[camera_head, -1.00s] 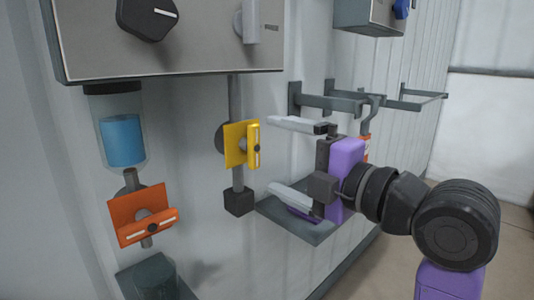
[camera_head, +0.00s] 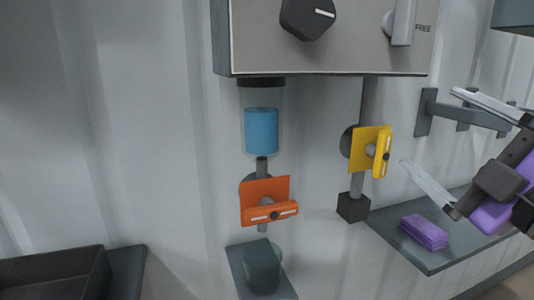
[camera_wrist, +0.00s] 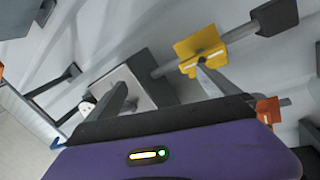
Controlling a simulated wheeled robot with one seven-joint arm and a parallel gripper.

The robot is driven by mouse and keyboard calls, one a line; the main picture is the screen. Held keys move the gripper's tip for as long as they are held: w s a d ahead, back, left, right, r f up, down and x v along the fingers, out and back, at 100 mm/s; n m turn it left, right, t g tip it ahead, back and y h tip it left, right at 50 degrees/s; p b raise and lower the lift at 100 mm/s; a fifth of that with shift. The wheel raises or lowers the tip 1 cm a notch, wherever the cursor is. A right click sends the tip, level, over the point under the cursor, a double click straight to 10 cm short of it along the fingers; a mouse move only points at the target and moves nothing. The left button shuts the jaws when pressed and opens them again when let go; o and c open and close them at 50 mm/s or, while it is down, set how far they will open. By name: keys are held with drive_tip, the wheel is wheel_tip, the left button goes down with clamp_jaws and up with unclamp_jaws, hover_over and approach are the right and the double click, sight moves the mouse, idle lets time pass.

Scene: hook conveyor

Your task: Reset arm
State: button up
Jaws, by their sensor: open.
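My gripper (camera_head: 430,143) is at the right edge of the head view, its two light-grey fingers wide apart with nothing between them. It stands in front of the wall, right of the yellow valve handle (camera_head: 371,151) and above the grey shelf. My purple gripper body fills the lower part of the wrist view, where the fingers (camera_wrist: 160,85) also show apart. The yellow handle (camera_wrist: 200,52) shows beyond them there. Most of my arm is outside the head view.
A purple sponge-like block (camera_head: 424,232) lies on the grey shelf (camera_head: 428,262). An orange valve handle (camera_head: 266,201) sits under a clear cylinder with blue contents (camera_head: 262,131). A control box (camera_head: 335,35) hangs above. A dark tray (camera_head: 60,275) is at lower left. Wall brackets (camera_head: 427,112) are behind my gripper.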

drive_tip(key=s+d+f+m+t+h+p, duration=0.1)
drive_tip(key=s+d+f+m+h+p, duration=0.1)
drive_tip(key=s+f+m+h, duration=0.45)
drive_tip(key=s+d+f+m+t+h+p, duration=0.1)
drive_tip(key=s+d+f+m+h, duration=0.15)
drive_tip(key=f+m, duration=0.8)
drive_tip(key=s+a+f+g+y+p, duration=0.1)
drive_tip(key=s+a+f+g, duration=0.1)
drive_tip(key=s+f, duration=0.3)
drive_tip(key=s+a+f+g+y+p, duration=0.1)
drive_tip(key=s+a+f+g+p, duration=0.1)
drive_tip(key=s, duration=1)
drive_tip(key=s+a+f+g+y+p, duration=0.2)
drive_tip(key=s+a+f, duration=0.3)
drive_tip(key=s+f, duration=0.3)
drive_tip(key=shift+s+a+f+g, duration=0.2)
drive_tip(key=shift+s+f+g, duration=0.1)
drive_tip(key=shift+s+g, duration=0.4)
